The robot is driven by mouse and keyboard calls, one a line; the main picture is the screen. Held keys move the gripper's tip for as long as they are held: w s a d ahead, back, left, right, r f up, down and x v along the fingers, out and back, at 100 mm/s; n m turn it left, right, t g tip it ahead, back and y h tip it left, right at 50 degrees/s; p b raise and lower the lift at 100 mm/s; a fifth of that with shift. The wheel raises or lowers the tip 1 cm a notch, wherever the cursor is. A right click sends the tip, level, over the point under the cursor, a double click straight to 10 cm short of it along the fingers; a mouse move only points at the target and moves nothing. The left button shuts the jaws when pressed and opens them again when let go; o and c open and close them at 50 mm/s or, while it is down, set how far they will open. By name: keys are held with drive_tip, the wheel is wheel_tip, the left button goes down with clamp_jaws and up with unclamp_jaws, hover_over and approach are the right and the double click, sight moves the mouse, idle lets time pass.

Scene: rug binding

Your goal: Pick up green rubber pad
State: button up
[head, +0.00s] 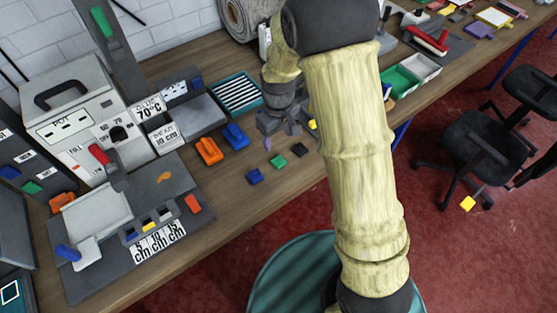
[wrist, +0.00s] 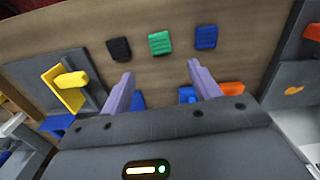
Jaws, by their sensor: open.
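The green rubber pad (head: 278,161) lies flat on the wooden bench, between a blue pad (head: 254,176) and a black pad (head: 299,149). In the wrist view the green pad (wrist: 159,43) shows ahead of my fingertips, roughly centred between them, with the black pad (wrist: 119,48) to its left and the blue pad (wrist: 206,37) to its right. My gripper (wrist: 161,68) is open, its two purple fingers apart with nothing between them. In the head view my gripper (head: 272,138) is just behind the green pad, and my arm hides part of the bench to the right.
An orange block (head: 208,151) and a blue block (head: 236,136) lie left of my gripper. A slotted teal tray (head: 236,92) stands behind. A grey machine (head: 80,120) fills the left. A yellow part (wrist: 66,86) stands left in the wrist view. Bench before the pads is clear.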

hover_over(278, 161)
drive_tip(key=f, duration=0.5)
drive_tip(key=shift+w+f+p, duration=0.2)
drive_tip(key=shift+f+p, duration=0.05)
drive_tip(key=shift+p, duration=0.15)
drive_tip(key=shift+s+d+f+p, duration=0.15)
drive_tip(key=shift+f+p, duration=0.25)
drive_tip(key=shift+f, duration=0.2)
drive_tip(key=shift+f+p, duration=0.55)
drive_tip(key=shift+f, duration=1.45)
drive_tip(key=shift+c, duration=0.2)
drive_tip(key=c, duration=1)
